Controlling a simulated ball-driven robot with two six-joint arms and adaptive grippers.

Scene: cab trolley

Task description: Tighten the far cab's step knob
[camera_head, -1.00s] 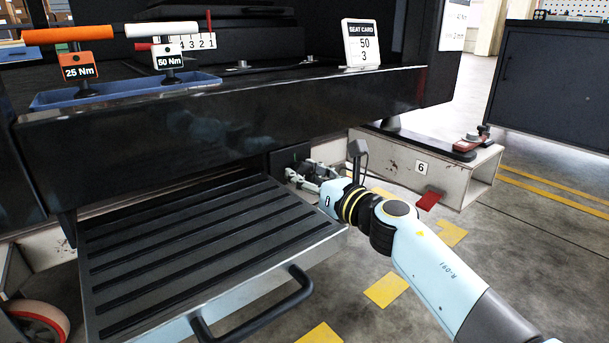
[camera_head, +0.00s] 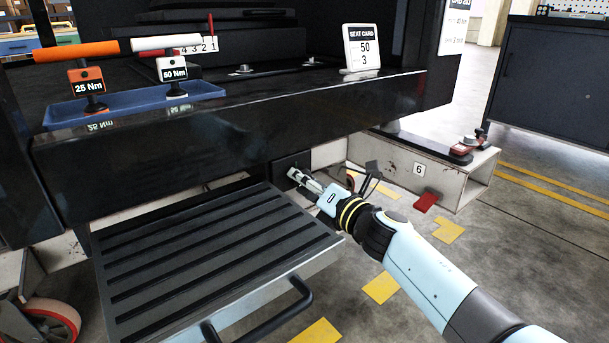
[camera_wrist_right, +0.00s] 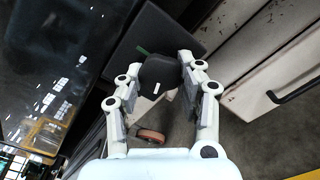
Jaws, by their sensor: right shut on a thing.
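The step knob (camera_wrist_right: 160,75) is a black rounded block with a white line on its face. In the right wrist view it sits between the fingers of my right gripper (camera_wrist_right: 158,76), which is shut on it. Behind it is a dark plate (camera_wrist_right: 125,50) with a green mark; the white line is apart from that mark. In the head view my right gripper (camera_head: 301,178) reaches the dark plate (camera_head: 283,163) under the cab's black sill, beside the ribbed step (camera_head: 205,250). The knob is hidden there by the gripper. My left gripper is not in view.
A blue tray (camera_head: 130,106) on the sill holds an orange-handled 25 Nm tool (camera_head: 75,51) and a white-handled 50 Nm tool (camera_head: 165,42).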

